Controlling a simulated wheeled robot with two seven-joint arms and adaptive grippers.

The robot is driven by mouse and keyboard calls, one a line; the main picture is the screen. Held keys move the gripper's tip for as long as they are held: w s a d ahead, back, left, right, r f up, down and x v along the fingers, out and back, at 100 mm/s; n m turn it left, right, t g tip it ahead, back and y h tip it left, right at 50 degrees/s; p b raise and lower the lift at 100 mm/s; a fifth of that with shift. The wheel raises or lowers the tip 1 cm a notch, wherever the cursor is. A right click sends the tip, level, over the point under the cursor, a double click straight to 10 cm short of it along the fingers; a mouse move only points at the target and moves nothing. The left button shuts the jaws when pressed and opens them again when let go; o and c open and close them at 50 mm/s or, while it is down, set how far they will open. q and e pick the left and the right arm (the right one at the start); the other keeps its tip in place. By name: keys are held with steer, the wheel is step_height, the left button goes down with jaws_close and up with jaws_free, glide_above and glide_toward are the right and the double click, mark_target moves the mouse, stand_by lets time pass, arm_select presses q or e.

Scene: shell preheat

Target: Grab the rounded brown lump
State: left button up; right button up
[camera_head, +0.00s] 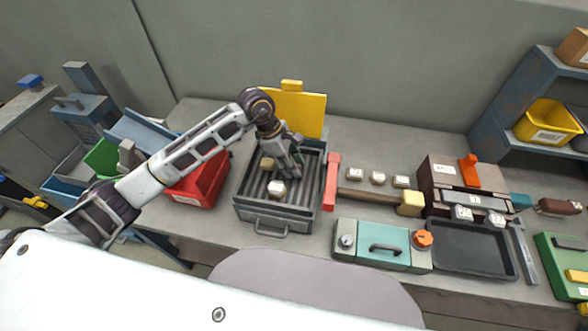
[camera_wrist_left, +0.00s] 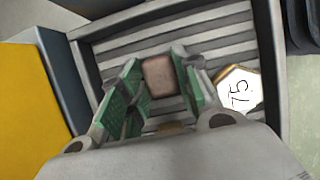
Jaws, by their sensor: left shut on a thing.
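My left gripper (camera_head: 293,172) reaches down into a grey ribbed tray (camera_head: 272,214). In the left wrist view its green-padded fingers (camera_wrist_left: 160,82) stand on either side of a reddish-brown lump (camera_wrist_left: 158,75) with rounded edges, and are shut on it. In the head view the fingers hide this lump. A tan lump (camera_head: 267,163) lies just left of the gripper. A white-topped lump (camera_head: 277,188) lies in front of it and shows the marking 75 in the left wrist view (camera_wrist_left: 238,90). My right gripper is not in view.
A yellow panel (camera_head: 300,112) stands behind the tray. A red bin (camera_head: 200,185) is to its left, a red bar (camera_head: 331,180) to its right. Several numbered lumps (camera_head: 378,178), a mallet (camera_head: 410,203) and a teal-fronted device (camera_head: 383,246) are further right.

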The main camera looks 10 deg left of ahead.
arm_select(q)
steer(key=shift+c, duration=0.6)
steer(key=shift+r, duration=0.15)
steer(key=shift+r, duration=0.85)
step_height(320, 180, up, 6)
steer(key=shift+r+b, duration=0.1)
steer(key=shift+b, duration=0.55)
steer(key=shift+r, duration=0.95)
